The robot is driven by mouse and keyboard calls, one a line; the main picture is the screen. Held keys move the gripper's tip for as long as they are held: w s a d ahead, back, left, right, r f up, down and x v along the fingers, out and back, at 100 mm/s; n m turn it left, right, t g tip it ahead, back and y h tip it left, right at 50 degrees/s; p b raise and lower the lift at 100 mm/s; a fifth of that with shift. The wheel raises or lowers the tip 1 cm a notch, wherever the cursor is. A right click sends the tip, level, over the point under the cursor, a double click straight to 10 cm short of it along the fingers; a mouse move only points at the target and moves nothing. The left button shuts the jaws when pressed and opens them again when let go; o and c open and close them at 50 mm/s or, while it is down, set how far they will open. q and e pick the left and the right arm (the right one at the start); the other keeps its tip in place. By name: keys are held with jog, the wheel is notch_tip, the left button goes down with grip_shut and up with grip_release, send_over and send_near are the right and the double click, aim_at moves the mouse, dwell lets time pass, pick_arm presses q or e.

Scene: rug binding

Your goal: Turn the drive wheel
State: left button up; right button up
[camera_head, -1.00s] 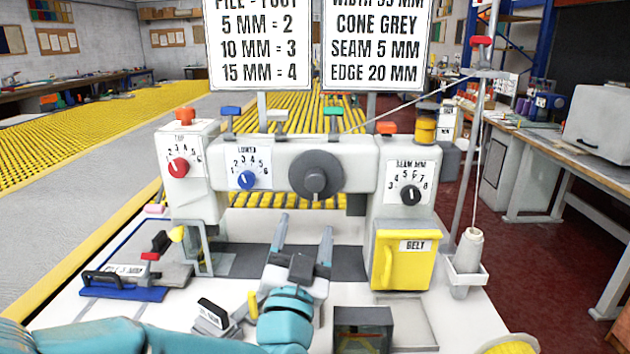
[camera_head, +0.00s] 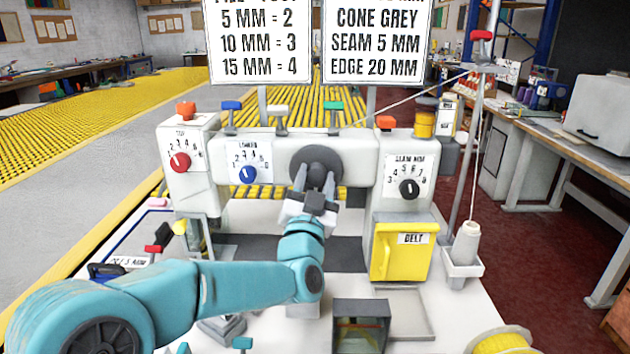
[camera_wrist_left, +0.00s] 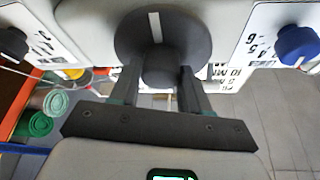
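The drive wheel (camera_head: 317,158) is a dark grey disc with a thick round hub, on the front of the white machine (camera_head: 357,160). My left gripper (camera_head: 315,183) reaches up to it from below, its two fingers on either side of the hub. In the left wrist view, the wheel (camera_wrist_left: 120,40) shows a white mark on its face, and the hub sits between the fingers of my gripper (camera_wrist_left: 160,85), close against both. The fingers look closed onto the hub. They hide part of the hub in the head view. My right gripper is not in view.
A red knob (camera_head: 180,162) and a blue knob (camera_head: 248,174) are left of the wheel, a black knob (camera_head: 409,188) right. A yellow BELT cover (camera_head: 401,252) and thread cone (camera_head: 466,240) stand at right. An open dark box (camera_head: 360,328) is in front.

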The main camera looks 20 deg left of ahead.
pick_arm(q)
jog(key=c, duration=0.5)
